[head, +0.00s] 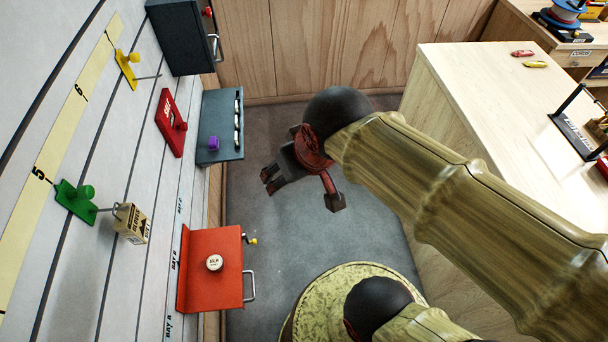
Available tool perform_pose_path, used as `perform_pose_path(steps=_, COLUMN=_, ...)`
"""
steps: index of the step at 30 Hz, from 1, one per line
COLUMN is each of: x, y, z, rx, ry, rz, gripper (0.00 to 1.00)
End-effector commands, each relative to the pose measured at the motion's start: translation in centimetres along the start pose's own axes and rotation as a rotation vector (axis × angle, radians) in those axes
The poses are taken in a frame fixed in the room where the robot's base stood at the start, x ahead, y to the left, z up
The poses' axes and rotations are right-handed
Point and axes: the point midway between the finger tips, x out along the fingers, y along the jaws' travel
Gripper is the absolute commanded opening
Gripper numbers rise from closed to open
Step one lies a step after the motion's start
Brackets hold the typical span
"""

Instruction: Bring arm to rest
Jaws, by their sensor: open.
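My gripper (302,191) hangs in the middle of the head view, above the grey floor. Its two dark fingers are spread wide apart, one toward the left and one toward the lower right. Nothing shows between them. My arm comes in from the right edge with its elbow bent, and its wrist is above and right of the fingers. The gripper is clear of the wall and of the wooden counter, with a gap on both sides.
On the left wall are a red box (228,268) bearing a round white tin (215,262), a grey-blue shelf (215,105) with a purple piece (213,143), a dark cabinet (183,42), and a green peg holder (76,201) with a hanging tag box (131,223). A wooden counter (455,75) stands right. Open floor (262,235) lies between.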

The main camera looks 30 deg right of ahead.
Motion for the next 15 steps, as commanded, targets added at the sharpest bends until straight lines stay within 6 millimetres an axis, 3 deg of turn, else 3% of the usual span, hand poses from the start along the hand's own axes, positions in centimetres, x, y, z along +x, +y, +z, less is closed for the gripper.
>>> perform_pose_path(steps=6, x=-1.9, y=1.3, z=2.0, rx=-0.003, ry=0.038, rz=0.020, gripper=0.61)
perform_pose_path(steps=15, x=-1.9, y=1.3, z=2.1, rx=-0.005, ry=0.039, rz=0.020, gripper=0.61)
